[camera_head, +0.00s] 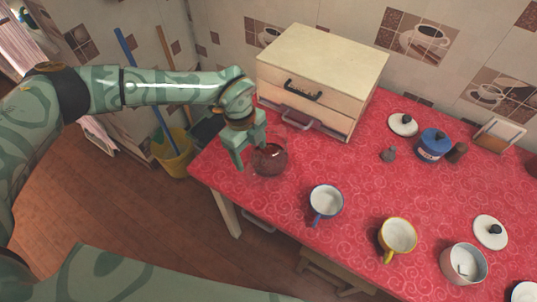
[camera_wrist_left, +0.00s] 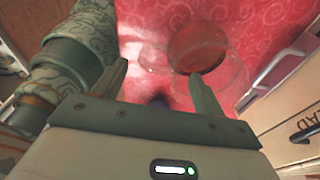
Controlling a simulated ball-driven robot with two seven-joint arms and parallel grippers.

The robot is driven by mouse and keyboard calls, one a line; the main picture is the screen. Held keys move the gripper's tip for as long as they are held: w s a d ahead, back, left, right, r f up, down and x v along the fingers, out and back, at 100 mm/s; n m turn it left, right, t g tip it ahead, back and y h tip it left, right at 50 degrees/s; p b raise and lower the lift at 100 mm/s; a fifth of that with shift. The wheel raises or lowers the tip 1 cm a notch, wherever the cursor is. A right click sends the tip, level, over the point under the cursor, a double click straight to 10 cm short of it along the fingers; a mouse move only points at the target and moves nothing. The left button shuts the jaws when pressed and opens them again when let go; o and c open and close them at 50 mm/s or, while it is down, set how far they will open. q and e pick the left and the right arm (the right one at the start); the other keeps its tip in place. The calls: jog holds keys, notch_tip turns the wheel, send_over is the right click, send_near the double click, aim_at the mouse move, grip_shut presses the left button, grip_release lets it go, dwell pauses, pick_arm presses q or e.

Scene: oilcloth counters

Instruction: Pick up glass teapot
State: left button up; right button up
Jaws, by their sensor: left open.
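The glass teapot (camera_head: 271,160), clear with a dark reddish round part, stands on the red counter near its left end. My left gripper (camera_head: 250,150) is open right beside it, on its left side, with the fingers pointing down. In the left wrist view the teapot (camera_wrist_left: 205,50) lies ahead and to the right, and a faint clear glass part shows between the open fingertips (camera_wrist_left: 158,70). The right finger overlaps the teapot in that view; I cannot tell whether it touches. My right gripper is not in view.
A wooden drawer box (camera_head: 318,75) stands close behind the teapot, one drawer partly out. A blue mug (camera_head: 326,200), a yellow mug (camera_head: 398,236) and a metal pot (camera_head: 464,263) stand to the right. A blue pot (camera_head: 433,146) is farther back. The counter's front edge is near the teapot.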

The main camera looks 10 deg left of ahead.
aim_at(252, 164)
pick_arm(q)
jog(key=f, duration=0.1)
jog(key=f+b, duration=0.1)
jog(key=f, duration=0.1)
jog(key=s+f, duration=0.1)
jog(key=f, duration=0.1)
jog(key=shift+d+f+b, duration=0.1)
jog(key=shift+d+b, duration=0.2)
jog(key=c, duration=1.4)
grip_shut()
jog(key=shift+r, duration=0.25)
